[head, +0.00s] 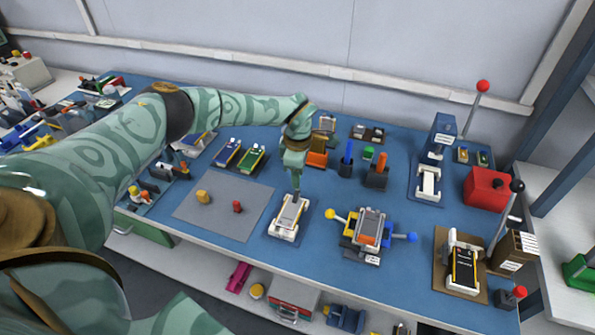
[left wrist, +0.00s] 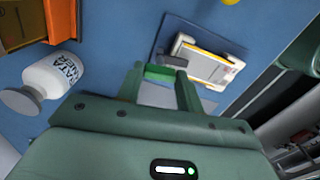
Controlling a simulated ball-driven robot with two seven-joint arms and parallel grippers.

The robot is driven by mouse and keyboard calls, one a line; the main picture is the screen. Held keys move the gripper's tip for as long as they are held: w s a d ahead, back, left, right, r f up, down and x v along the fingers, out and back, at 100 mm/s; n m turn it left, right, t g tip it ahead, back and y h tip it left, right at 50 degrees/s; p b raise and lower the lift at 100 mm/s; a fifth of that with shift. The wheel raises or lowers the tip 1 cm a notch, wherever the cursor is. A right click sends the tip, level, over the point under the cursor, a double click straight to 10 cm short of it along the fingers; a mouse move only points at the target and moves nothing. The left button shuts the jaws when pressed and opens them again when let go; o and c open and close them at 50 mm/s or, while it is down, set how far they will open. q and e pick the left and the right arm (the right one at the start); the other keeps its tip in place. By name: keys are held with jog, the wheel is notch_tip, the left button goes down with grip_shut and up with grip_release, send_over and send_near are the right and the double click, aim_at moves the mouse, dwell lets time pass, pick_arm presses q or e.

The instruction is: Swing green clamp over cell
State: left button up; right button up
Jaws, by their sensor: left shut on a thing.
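My left gripper (head: 296,192) points down at the back end of a white cell fixture (head: 287,218) near the middle of the blue table. A pale pouch cell (head: 291,211) lies in the fixture. In the left wrist view, my left gripper (left wrist: 161,82) has its fingers around a small bright green piece (left wrist: 162,73), which looks like the green clamp. In the head view the fingers hide it. A white frame with a yellow edge and a grey cell (left wrist: 207,62) lies just beyond the fingers. My right gripper is not in view.
A fixture with yellow and blue knobs (head: 368,232) stands close to the right. A grey mat (head: 222,222) with small orange and red pieces lies to the left. A white bottle (left wrist: 52,75) and an orange bin (left wrist: 22,25) show in the left wrist view.

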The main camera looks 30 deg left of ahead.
pick_arm(q)
jog(key=shift+m, duration=0.6)
jog(key=o, duration=1)
jog(key=shift+r, duration=0.1)
notch_tip(320, 180, up, 16)
jog(key=p, duration=0.3)
jog(key=shift+r+p, duration=0.1)
jog(key=shift+p, duration=0.2)
